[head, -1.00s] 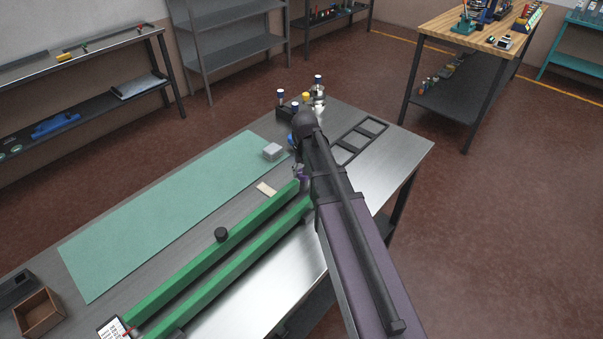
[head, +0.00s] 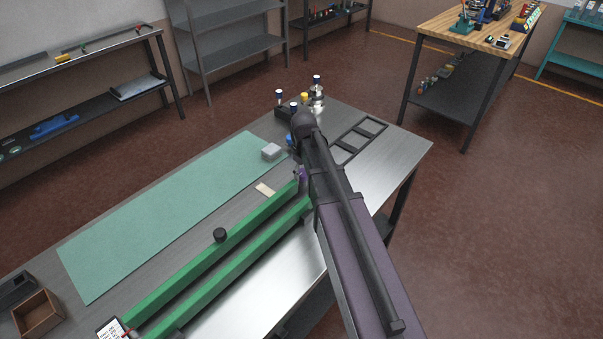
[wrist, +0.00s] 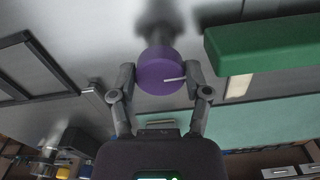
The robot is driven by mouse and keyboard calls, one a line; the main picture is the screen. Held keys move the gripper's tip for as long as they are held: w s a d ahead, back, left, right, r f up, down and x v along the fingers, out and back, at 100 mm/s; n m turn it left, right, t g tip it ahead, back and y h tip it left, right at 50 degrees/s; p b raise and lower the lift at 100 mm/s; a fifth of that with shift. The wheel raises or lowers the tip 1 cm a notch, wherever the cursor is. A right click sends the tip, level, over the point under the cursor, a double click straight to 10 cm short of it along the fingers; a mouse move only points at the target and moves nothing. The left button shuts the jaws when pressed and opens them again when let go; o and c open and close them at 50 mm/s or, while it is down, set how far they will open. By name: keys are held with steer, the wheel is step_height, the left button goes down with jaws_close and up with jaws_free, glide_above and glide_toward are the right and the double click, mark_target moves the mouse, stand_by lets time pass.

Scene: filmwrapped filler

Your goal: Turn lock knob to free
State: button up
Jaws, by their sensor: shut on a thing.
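A round purple knob (wrist: 160,70) with a white pointer line shows in the wrist view, in the upper middle. The line points to the right in that view. My gripper (wrist: 161,80) has one finger on each side of the knob and is shut on it. In the head view, only a small bit of purple (head: 301,173) shows beside my arm, near the far end of the green rails (head: 225,240). My arm hides the gripper there.
A green rail (wrist: 265,45) is close by on the right in the wrist view. A grey block (head: 271,152), a black frame (head: 362,140) and several capped items (head: 304,98) are nearby. The green mat (head: 165,215) is mostly clear.

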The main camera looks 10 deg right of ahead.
steer(key=shift+w, duration=0.2)
steer(key=o, duration=1.1)
steer(key=shift+a, duration=0.1)
steer(key=shift+o, duration=0.2)
steer(key=shift+s, duration=0.15)
